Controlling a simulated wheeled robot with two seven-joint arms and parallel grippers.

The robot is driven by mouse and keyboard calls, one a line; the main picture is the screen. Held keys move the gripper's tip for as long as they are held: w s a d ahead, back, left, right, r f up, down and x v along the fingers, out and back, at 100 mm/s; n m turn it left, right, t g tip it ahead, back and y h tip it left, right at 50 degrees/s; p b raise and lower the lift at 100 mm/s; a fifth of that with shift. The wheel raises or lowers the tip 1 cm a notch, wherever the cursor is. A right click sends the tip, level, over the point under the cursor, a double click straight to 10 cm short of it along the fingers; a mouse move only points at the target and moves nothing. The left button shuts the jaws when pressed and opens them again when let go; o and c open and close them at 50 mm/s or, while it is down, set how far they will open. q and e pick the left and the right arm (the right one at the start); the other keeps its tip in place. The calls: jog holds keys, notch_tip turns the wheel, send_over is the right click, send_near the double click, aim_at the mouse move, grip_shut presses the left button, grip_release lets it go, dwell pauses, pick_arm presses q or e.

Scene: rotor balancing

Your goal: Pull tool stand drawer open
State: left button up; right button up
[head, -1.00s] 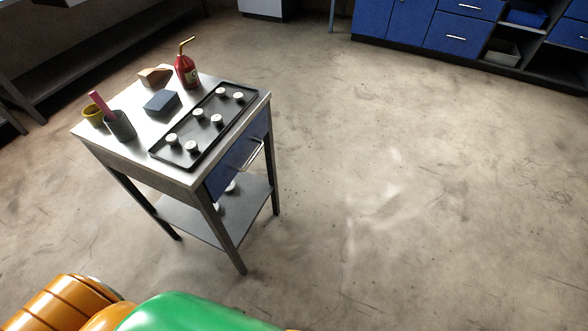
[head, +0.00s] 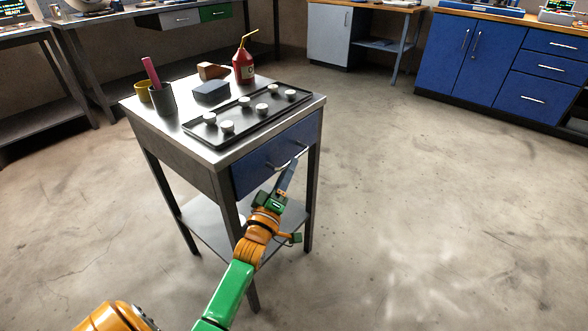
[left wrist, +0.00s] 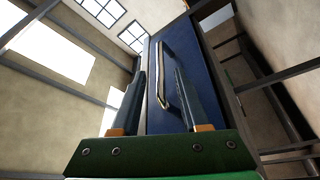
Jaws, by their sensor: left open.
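The tool stand (head: 188,163) is a grey metal table on the left-centre of the head view. Its blue drawer (head: 255,165) faces right and looks closed, flush with the frame. The drawer's silver bar handle (head: 284,163) is partly hidden by my gripper in the head view. My left gripper (head: 294,165) is open at the drawer front. In the left wrist view, the handle (left wrist: 163,75) stands between the two open fingers of my left gripper (left wrist: 159,74), in front of the blue drawer face (left wrist: 190,60). My right gripper is out of view.
On the stand top are a black tray (head: 215,143) with several white-topped pieces, a red bottle (head: 244,67), a blue-grey block (head: 211,91) and a grey cup (head: 164,101). Blue cabinets (head: 480,60) stand at the back right. The floor right of the stand is clear.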

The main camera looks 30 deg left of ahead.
pick_arm(q)
jog(key=x, duration=0.4)
jog(key=shift+w+b, duration=0.35)
grip_shut()
dwell(1.0)
